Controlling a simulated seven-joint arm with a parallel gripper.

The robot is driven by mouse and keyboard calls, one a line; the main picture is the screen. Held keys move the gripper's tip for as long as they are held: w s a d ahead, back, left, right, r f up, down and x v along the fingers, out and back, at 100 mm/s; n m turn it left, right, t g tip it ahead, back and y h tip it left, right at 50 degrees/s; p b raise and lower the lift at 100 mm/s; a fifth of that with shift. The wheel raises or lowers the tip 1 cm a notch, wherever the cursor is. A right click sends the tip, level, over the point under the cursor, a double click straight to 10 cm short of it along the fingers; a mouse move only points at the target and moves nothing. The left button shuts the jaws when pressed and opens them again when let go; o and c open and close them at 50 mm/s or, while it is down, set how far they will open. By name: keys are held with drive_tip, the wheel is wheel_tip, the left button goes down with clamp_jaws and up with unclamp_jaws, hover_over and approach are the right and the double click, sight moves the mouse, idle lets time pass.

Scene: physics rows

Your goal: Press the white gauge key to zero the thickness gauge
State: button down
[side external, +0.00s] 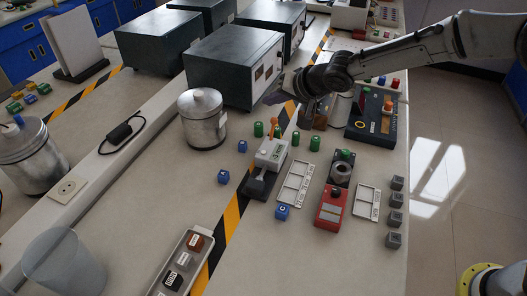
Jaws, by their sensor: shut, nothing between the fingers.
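My gripper (275,97) is shut and empty. It hangs above the bench in front of the dark cabinet, behind the green cylinders and apart from the devices. A light grey instrument on a dark base (269,156) stands at mid-bench, below the gripper in the picture. A red device with a metal ring on its dark upper part (331,207) stands to its right. A dark console with an orange part (372,116) stands farther back at the right. I cannot tell which of these is the thickness gauge, and no white key can be made out clearly.
Several green cylinders (315,144) and blue cubes (223,176) stand around the grey instrument. White slotted trays (294,183) flank the red device. A metal canister (202,118) and a large dark cabinet (235,62) stand behind. Grey blocks (394,219) line the right edge.

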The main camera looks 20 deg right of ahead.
sight(266, 156)
drive_tip(key=shift+n+g, duration=0.3)
drive_tip(key=f, duration=0.1)
drive_tip(key=a+f, duration=0.1)
drive_tip(key=s+a+f, duration=0.1)
drive_tip(key=f, duration=0.1)
drive_tip(key=shift+a, duration=0.1)
drive_tip(key=shift+f, duration=4.3)
drive_tip(key=shift+f, duration=0.25)
drive_tip(key=shift+f, duration=0.2)
